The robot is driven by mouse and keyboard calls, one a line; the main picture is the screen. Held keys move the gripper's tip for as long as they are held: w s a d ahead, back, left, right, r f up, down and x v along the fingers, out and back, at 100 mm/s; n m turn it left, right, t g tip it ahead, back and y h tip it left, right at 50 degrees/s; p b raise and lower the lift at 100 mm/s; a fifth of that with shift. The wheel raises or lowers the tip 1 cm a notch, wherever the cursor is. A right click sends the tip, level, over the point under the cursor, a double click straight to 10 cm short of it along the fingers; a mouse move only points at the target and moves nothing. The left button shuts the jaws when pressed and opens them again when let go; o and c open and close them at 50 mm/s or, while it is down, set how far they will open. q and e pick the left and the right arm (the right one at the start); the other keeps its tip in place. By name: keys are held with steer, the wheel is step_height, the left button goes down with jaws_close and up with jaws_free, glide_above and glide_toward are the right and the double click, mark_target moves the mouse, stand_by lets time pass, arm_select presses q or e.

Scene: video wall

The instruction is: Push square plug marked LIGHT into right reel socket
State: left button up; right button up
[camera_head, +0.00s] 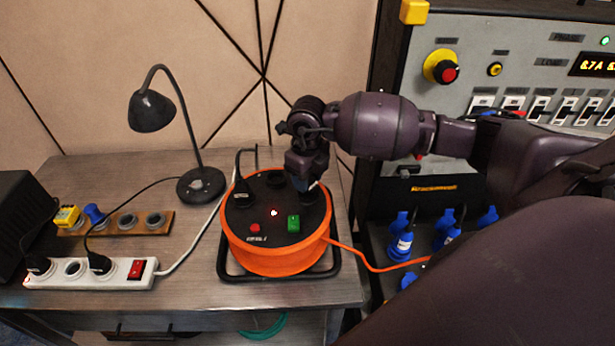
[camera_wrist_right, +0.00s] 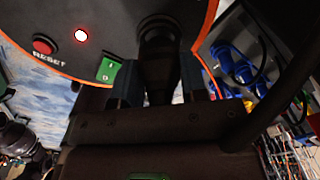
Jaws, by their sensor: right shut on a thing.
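The orange cable reel (camera_head: 275,255) stands on the workbench with a black top face. My right gripper (camera_head: 304,186) is over the right part of that face, pointing down. In the right wrist view, my right gripper (camera_wrist_right: 158,85) is shut on a dark plug (camera_wrist_right: 158,60) between its fingers. The plug meets the reel face there, but I cannot tell how deep it sits. The right socket is hidden under the plug and gripper. No LIGHT marking is readable. Another black plug (camera_head: 241,194) with a cable sits at the reel's left side. My left gripper is out of view.
The reel face has a red light (camera_head: 274,212), a red reset button (camera_head: 255,227) and a green switch (camera_head: 293,223). A black lamp (camera_head: 201,185) and a white power strip (camera_head: 92,273) stand left. A control panel (camera_head: 490,60) and blue connectors (camera_head: 402,245) are right.

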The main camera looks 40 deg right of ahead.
steer(key=shift+f, duration=0.15)
steer(key=shift+f+b, duration=0.4)
steer(key=shift+f, duration=0.1)
stand_by(0.3)
steer(key=shift+f, duration=0.25)
steer(key=o, duration=1.5)
steer(key=shift+r, duration=0.1)
